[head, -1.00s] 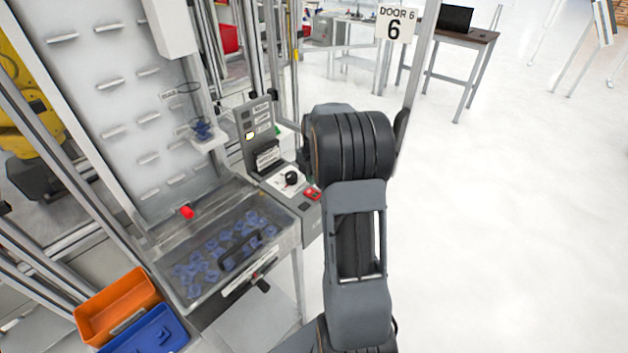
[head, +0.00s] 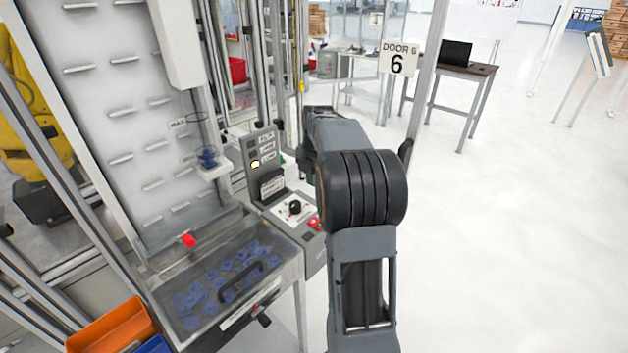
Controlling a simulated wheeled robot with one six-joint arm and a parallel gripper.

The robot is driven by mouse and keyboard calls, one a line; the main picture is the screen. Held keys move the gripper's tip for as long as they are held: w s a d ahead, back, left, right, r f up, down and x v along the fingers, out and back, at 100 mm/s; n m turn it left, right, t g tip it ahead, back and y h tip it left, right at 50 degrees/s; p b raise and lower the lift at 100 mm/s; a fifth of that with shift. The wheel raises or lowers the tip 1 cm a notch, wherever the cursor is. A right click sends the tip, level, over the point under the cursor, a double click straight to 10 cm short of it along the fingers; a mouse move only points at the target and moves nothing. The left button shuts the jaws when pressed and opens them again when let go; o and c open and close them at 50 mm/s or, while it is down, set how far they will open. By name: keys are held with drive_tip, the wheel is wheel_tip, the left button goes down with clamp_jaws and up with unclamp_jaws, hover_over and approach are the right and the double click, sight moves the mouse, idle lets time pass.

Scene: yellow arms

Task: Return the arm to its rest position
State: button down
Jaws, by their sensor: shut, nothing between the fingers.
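My arm rises from the bottom of the head view, right of the workstation. Its grey lower link stands nearly upright, and a black ribbed elbow joint sits above it. The grey forearm reaches away from me beyond the elbow, beside the control panel (head: 292,207). My gripper does not show; the far end of the arm is hidden behind the forearm and elbow. I cannot see anything held.
A clear-covered bin (head: 230,280) of blue parts stands left of the arm. An orange box (head: 112,328) and a blue box (head: 153,346) are at lower left. Open white floor (head: 520,220) lies to the right.

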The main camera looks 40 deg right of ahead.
idle(0.3)
drive_tip(key=s+a+f+m+t, duration=0.1)
drive_tip(key=s+a+m+t, duration=0.2)
drive_tip(key=s+a+m, duration=1.5)
drive_tip(key=a+m, duration=0.2)
drive_tip(key=a, duration=0.1)
drive_tip(key=shift+s+a+m, duration=0.2)
drive_tip(key=shift+s+m, duration=0.1)
drive_tip(key=shift+s, duration=0.1)
